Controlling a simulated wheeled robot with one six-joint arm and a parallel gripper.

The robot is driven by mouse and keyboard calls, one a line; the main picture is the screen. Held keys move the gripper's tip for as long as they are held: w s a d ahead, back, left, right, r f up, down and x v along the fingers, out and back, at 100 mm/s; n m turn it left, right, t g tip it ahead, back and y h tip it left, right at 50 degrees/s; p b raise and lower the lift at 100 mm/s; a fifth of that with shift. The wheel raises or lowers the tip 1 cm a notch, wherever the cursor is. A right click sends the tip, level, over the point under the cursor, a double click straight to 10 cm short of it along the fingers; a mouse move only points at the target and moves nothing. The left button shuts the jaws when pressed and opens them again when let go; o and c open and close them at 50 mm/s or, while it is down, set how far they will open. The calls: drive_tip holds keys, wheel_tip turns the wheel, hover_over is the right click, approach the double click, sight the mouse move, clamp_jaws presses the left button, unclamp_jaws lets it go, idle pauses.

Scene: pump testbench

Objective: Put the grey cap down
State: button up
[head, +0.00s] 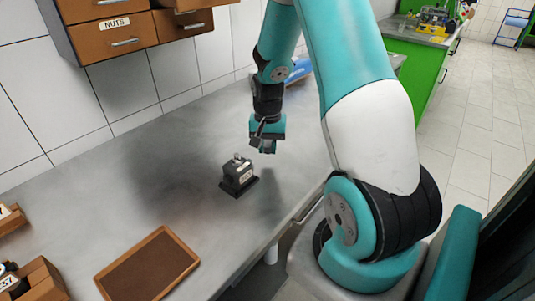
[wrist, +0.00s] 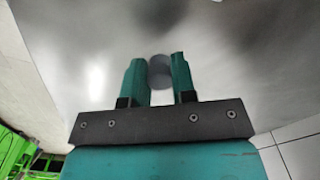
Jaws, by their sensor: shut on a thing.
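The grey cap (wrist: 160,71) shows in the wrist view as a small round grey piece between the two teal fingers. My gripper (wrist: 158,75) is shut on it. In the head view my gripper (head: 262,148) hangs above the grey workbench, behind and to the right of the small black pump block. The cap cannot be made out in the head view. In the wrist view, bare grey bench surface lies beyond the fingertips.
The black pump block (head: 238,176) stands on the workbench (head: 150,190). A brown-framed tray (head: 148,266) lies at the front, with wooden bins (head: 38,283) at the left corner. Drawers (head: 120,35) hang on the wall above. The bench around the block is mostly clear.

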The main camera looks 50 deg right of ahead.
sight(268, 150)
drive_tip(key=shift+f, duration=1.55)
drive_tip(key=shift+f, duration=0.2)
drive_tip(key=o, duration=0.9)
drive_tip(key=shift+r, duration=0.1)
drive_tip(key=shift+r, duration=0.1)
